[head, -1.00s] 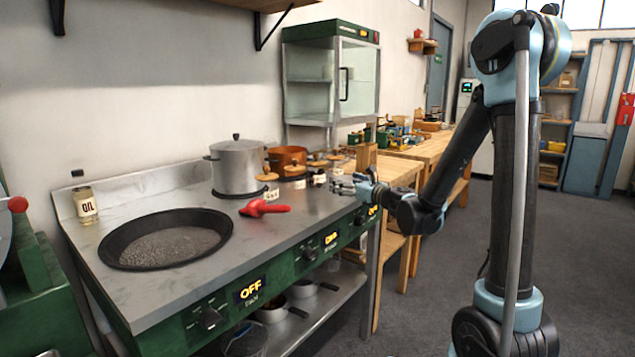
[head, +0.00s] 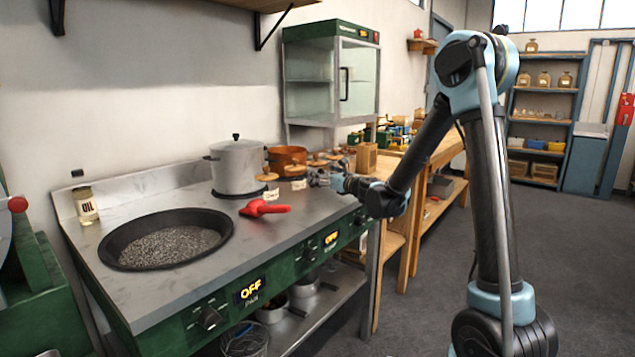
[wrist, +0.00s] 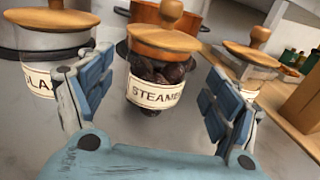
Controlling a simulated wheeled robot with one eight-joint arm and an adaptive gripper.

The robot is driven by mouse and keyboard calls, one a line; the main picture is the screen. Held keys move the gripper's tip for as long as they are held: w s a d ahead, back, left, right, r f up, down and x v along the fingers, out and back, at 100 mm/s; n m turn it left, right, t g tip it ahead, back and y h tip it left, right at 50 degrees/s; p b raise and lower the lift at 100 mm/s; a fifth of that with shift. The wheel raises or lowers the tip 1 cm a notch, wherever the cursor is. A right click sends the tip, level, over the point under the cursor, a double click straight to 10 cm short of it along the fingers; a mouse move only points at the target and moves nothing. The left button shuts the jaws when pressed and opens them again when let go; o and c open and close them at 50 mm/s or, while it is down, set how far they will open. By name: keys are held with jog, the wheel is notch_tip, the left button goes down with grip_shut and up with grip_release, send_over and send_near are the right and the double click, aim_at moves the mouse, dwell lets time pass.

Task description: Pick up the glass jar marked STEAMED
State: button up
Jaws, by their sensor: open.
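The glass jar marked STEAMED (wrist: 154,94) stands upright in the middle of the wrist view, with a round wooden knobbed lid and dark chestnuts inside. Its label faces me, the last letter cut off. My gripper (head: 317,179) is open at the jar row on the counter's right part. In the wrist view its two blue padded fingers stand left and right of the jar, with gaps on both sides. I cannot tell how far the jar is between the fingertips. In the head view the jars crowd at the gripper and I cannot single out this one.
Another lidded jar (wrist: 248,72) is behind the right finger. A copper pot (head: 287,156) and a steel pot (head: 237,168) stand behind. A red scoop (head: 262,208) lies on the counter.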

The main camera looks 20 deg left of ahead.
jog(key=x, duration=0.3)
jog(key=shift+w+a, duration=0.1)
jog(key=shift+a, duration=0.25)
jog(key=shift+c, duration=0.4)
jog(key=c, duration=1.3)
jog(key=shift+c, duration=0.3)
jog(key=shift+r, duration=0.15)
